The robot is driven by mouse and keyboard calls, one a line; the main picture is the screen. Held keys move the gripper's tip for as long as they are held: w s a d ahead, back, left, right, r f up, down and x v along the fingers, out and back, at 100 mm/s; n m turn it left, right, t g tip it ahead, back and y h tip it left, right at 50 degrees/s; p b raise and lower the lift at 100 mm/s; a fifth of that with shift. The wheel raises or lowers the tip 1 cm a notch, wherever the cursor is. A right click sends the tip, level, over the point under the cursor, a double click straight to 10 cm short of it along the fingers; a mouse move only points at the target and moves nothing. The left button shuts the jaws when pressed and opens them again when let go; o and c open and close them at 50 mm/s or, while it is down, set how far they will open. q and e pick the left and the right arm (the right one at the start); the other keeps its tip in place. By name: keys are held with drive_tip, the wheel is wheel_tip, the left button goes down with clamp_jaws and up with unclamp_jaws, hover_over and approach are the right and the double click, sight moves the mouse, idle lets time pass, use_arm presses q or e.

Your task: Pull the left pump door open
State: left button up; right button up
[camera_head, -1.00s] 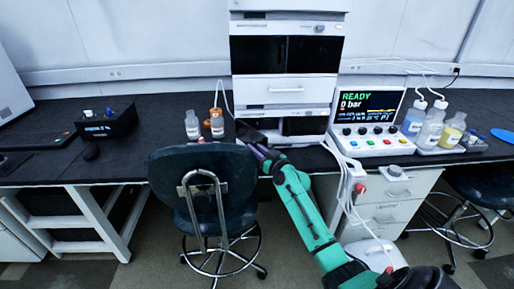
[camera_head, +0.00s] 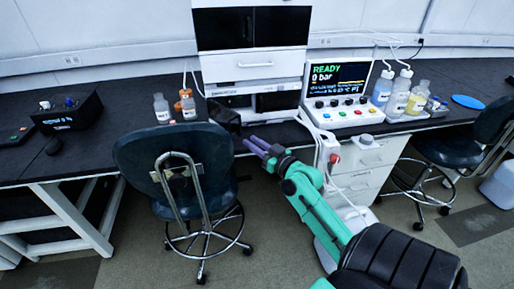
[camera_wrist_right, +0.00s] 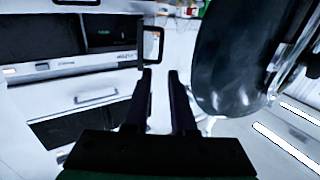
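The chromatography stack (camera_head: 252,72) stands on the bench, with the pump unit at its bottom. The left pump door (camera_head: 224,113) is a dark panel that stands out from the unit's front at its left side, swung open. In the right wrist view, which shows the stack upside down, the door (camera_wrist_right: 153,44) appears as a dark frame beyond my fingertips. The right pump door (camera_head: 278,101) looks closed. My right gripper (camera_head: 251,145) is in front of the unit, right of the open door and apart from it. Its fingers are parted and empty (camera_wrist_right: 159,72).
A dark chair (camera_head: 175,165) stands close in front of the bench, left of my right gripper. A control panel (camera_head: 338,95) and bottles (camera_head: 397,95) stand right of the stack. Small bottles (camera_head: 163,107) stand left of it. White cables hang near the drawers (camera_head: 360,160).

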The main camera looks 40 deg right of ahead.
sight(237, 128)
drive_tip(key=shift+s, duration=0.85)
drive_tip(key=shift+c, duration=0.9)
drive_tip(key=shift+w+d+m, duration=0.1)
drive_tip(key=shift+m, duration=0.4)
clamp_jaws()
drive_tip(key=w+m+p, duration=0.1)
drive_tip(key=w+m, duration=0.3)
drive_tip(key=m, duration=0.2)
drive_tip(key=w+d+m+h+p, duration=0.1)
drive_tip(key=w+m, duration=0.3)
drive_tip(key=m, duration=0.2)
drive_tip(key=w+m+p, duration=0.1)
drive_tip(key=w+m, duration=0.3)
drive_tip(key=m, duration=0.2)
drive_tip(key=shift+w+d+f, duration=0.15)
drive_tip(key=shift+w+f, duration=0.1)
drive_tip(key=shift+f, duration=0.1)
